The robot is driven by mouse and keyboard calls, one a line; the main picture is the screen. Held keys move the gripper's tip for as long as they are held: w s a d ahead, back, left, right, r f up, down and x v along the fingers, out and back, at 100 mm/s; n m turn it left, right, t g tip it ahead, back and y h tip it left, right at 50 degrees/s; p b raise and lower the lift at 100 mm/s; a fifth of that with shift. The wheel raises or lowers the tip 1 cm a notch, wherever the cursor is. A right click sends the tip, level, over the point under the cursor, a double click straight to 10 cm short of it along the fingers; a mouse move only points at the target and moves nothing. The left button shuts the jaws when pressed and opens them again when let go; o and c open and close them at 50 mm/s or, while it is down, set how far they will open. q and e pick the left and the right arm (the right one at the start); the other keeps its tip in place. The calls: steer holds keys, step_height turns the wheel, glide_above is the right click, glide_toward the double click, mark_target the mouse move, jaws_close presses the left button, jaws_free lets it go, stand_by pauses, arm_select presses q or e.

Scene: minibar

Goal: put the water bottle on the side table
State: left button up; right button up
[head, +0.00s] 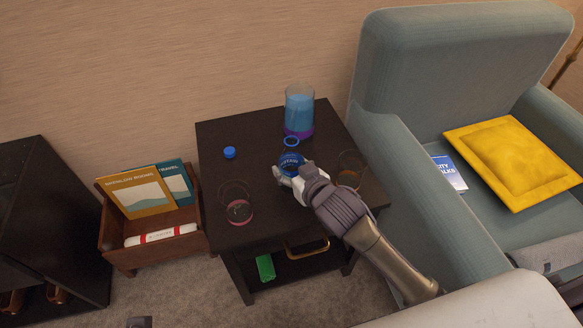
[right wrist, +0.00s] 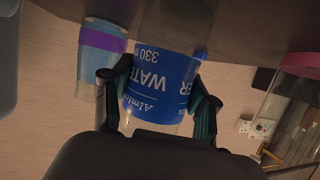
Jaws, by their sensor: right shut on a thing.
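The water bottle (head: 291,162) is clear with a blue label and stands upright at the side table (head: 222,134), a dark square table by the armchair. My right gripper (head: 286,178) is shut on the bottle. In the right wrist view, its two dark fingers sit on either side of the bottle's blue label (right wrist: 160,85), which reads upside down. The bottle's base is hidden by the gripper in the head view, and I cannot tell whether it touches the tabletop.
A wooden magazine box (head: 120,240) stands left, an armchair (head: 440,60) right.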

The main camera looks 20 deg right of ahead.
steer(key=o, duration=1.2)
steer(key=shift+f, duration=0.1)
steer(key=shift+o, duration=0.2)
steer(key=shift+s+r, duration=0.1)
steer(key=shift+r, duration=0.1)
steer(key=p+v, duration=0.2)
steer(key=v, duration=0.4)
steer(key=shift+s+d+r, duration=0.1)
steer(key=shift+s, duration=0.05)
arm_select(q)
steer(key=shift+w+d+f+p, duration=0.1)
steer(key=shift+w+f+p, duration=0.15)
steer(key=shift+f, duration=0.25)
steer(key=shift+w+f+p, duration=0.1)
steer(key=shift+w+f, duration=0.25)
steer(key=shift+f, duration=0.1)
arm_select(e)
steer(key=s+d+f+g+h, duration=0.1)
steer(key=s+d+f+g, duration=0.1)
steer(key=s, duration=0.5)
steer(key=s+d+f+g+h, duration=0.1)
steer(key=s+d+f+g, duration=0.1)
steer(key=s+f+g, duration=0.2)
steer(key=s+d+f+g, duration=0.2)
steer(key=s+f, duration=0.4)
steer(key=s, duration=0.4)
steer(key=shift+f+m+g+h, duration=0.3)
steer(key=shift+f+g+h, duration=0.1)
steer(key=shift+g, duration=0.4)
